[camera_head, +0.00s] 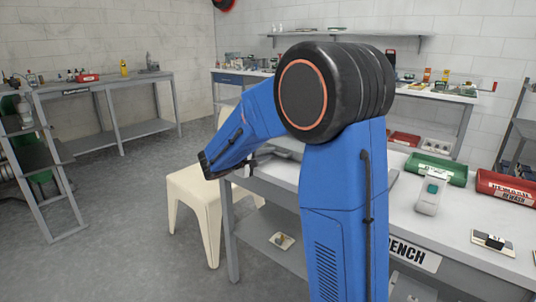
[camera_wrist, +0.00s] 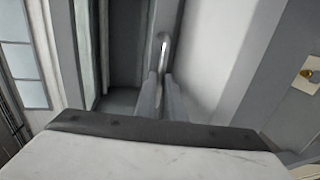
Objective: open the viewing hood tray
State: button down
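In the wrist view, my gripper (camera_wrist: 164,78) points ahead with its two narrow grey fingers close together. A shiny curved metal handle (camera_wrist: 163,46) runs down between the fingertips, and the fingers look closed on it. The handle stands in front of a grey housing with a dark recess (camera_wrist: 122,45), beside a pale panel (camera_wrist: 220,50). I cannot make out the tray's full outline or how far out it is. In the head view, my blue arm bends over the workbench and hides most of the equipment there; the fingertips are hidden too.
A cream stool (camera_head: 195,195) stands on the floor beside the bench (camera_head: 415,258). A green bin (camera_head: 436,168), a red bin (camera_head: 505,188) and a pale handheld device (camera_head: 430,195) are on the bench at right. The floor at left is open.

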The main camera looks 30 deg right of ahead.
jog(key=f+v, duration=0.2)
jog(key=v, duration=0.8)
jog(key=a+f+v, duration=0.1)
jog(key=f+v, duration=0.1)
jog(key=v, duration=0.8)
jog(key=shift+s+a+f, duration=0.15)
jog(key=shift+s+a, duration=0.1)
jog(key=c, duration=1.8)
grip_release()
jog(key=shift+c, duration=0.2)
jog(key=v, duration=1.7)
jog(key=shift+a, duration=0.2)
